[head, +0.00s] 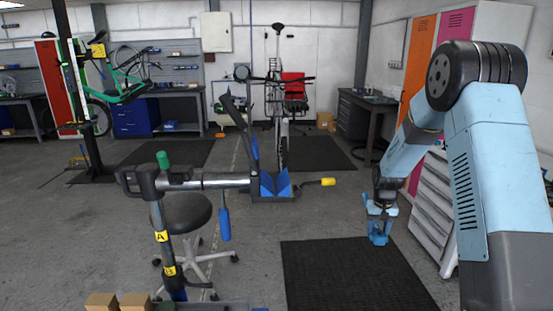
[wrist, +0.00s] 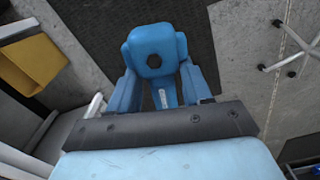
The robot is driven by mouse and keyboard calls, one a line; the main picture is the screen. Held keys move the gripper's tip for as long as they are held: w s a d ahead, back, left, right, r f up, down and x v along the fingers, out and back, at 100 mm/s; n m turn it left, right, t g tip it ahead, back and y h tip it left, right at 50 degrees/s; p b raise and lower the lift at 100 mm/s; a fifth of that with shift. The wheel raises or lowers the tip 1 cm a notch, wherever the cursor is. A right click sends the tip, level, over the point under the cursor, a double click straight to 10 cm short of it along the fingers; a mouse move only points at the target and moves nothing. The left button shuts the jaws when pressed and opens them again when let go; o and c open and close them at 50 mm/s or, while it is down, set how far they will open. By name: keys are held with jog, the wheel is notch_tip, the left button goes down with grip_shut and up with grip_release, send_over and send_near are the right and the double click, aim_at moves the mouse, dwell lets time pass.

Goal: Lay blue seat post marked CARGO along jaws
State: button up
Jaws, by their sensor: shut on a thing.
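My gripper (head: 379,222) hangs pointing down at the right of the head view, above the floor near the dark mat. In the wrist view it is shut on a blue part (wrist: 153,55) with a rounded, squarish end and a dark round spot. A pale strip shows lower on this part, but I cannot read any marking; it appears to be the blue seat post. The blue V-shaped jaws (head: 275,186) of the work stand face upward and look empty, at the end of a grey horizontal tube. My gripper is well to their right, apart from them.
A yellow-ended handle (head: 325,182) sticks out right of the jaws, and a dark lever (head: 238,120) rises above the tube. A black stool (head: 184,212) stands below it. A drawer cabinet (head: 432,200) is close to my arm. The black mat (head: 350,275) is clear.

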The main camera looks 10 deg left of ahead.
jog(key=s+a+r+n, duration=0.1)
jog(key=s+a+r, duration=0.2)
jog(key=a+r, duration=0.6)
jog(key=s+a+r, duration=0.3)
jog(key=a+r, duration=0.4)
jog(key=r, duration=0.4)
jog(key=s+a+r+n, duration=0.1)
jog(key=s+a+r, duration=0.3)
jog(key=a+r, duration=0.5)
jog(key=s+a+r, duration=0.5)
jog(key=s+r, duration=0.8)
jog(key=r, duration=0.1)
jog(key=shift+n, duration=0.3)
jog(key=shift+s+a+f, duration=0.1)
jog(key=shift+s+f, duration=0.85)
jog(key=shift+f, duration=1.3)
jog(key=shift+s+a+f, duration=0.1)
jog(key=shift+s+f, duration=0.85)
jog(key=shift+f, duration=1.25)
jog(key=shift+s+a+f, duration=0.1)
jog(key=shift+s+f, duration=0.85)
jog(key=shift+f, duration=1.3)
jog(key=o, duration=1.4)
